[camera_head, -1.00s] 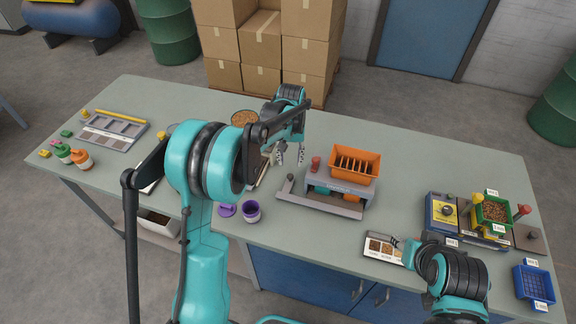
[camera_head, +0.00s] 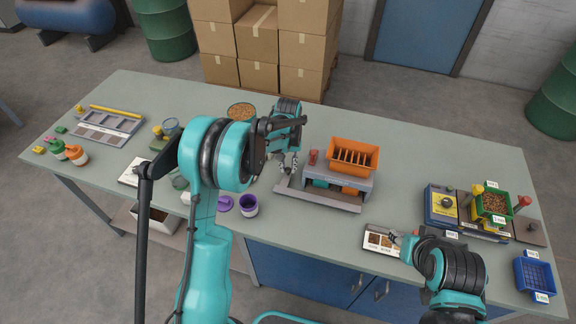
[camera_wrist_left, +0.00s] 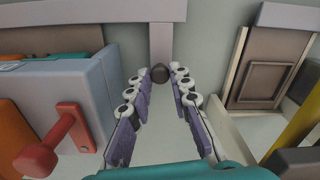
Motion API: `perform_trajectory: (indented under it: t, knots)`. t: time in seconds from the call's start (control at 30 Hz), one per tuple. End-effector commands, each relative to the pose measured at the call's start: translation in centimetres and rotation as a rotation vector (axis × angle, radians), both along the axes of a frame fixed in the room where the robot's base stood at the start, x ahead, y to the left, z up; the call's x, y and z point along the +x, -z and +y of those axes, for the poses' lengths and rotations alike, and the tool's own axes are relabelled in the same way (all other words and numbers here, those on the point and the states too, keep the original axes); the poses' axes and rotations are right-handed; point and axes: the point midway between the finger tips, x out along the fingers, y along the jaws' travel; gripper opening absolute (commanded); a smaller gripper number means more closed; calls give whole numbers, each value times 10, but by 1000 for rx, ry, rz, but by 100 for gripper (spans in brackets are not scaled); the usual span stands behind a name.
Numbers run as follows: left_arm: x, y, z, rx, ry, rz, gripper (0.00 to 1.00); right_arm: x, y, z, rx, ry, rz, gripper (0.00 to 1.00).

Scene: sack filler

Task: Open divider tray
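The divider unit (camera_head: 335,196) is a grey housing with an orange slotted hopper (camera_head: 354,158) on top. A flat grey bar (camera_head: 283,187) sticks out at its left side; in the left wrist view the bar (camera_wrist_left: 162,40) carries a dark round knob (camera_wrist_left: 160,74). My left gripper (camera_head: 287,163) is low over this bar. In the left wrist view its fingers (camera_wrist_left: 158,88) are apart, one on each side of the knob, with gaps visible. My right gripper (camera_head: 397,237) is by a card with brown samples (camera_head: 381,239); its finger opening is too small to read.
A red-knobbed lever (camera_wrist_left: 48,150) on the housing is close to the left fingers. A brown framed panel (camera_wrist_left: 270,65) lies on their other side. A purple cup (camera_head: 248,206) stands at the front edge. The table behind the hopper is clear.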

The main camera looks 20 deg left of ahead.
Motion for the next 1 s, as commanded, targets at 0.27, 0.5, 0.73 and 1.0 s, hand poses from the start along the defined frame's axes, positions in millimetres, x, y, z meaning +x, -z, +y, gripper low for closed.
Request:
perform_trajectory:
  t: [0.27, 0.5, 0.73, 1.0]
  knots:
    - [-7, 0, 0, 0, 0, 0, 0, 0, 1, 0, 0, 0, 0, 40]
    - [-67, 1, 2, 0, 0, 1, 0, 0, 10, 0, 0, 0, 0, 40]
    - [-108, 0, 4, 0, 0, 0, 0, 0, 13, 0, 0, 0, 0, 40]
    - [-112, 0, 4, 0, 0, 0, 0, 0, 12, 0, 0, 0, 0, 40]
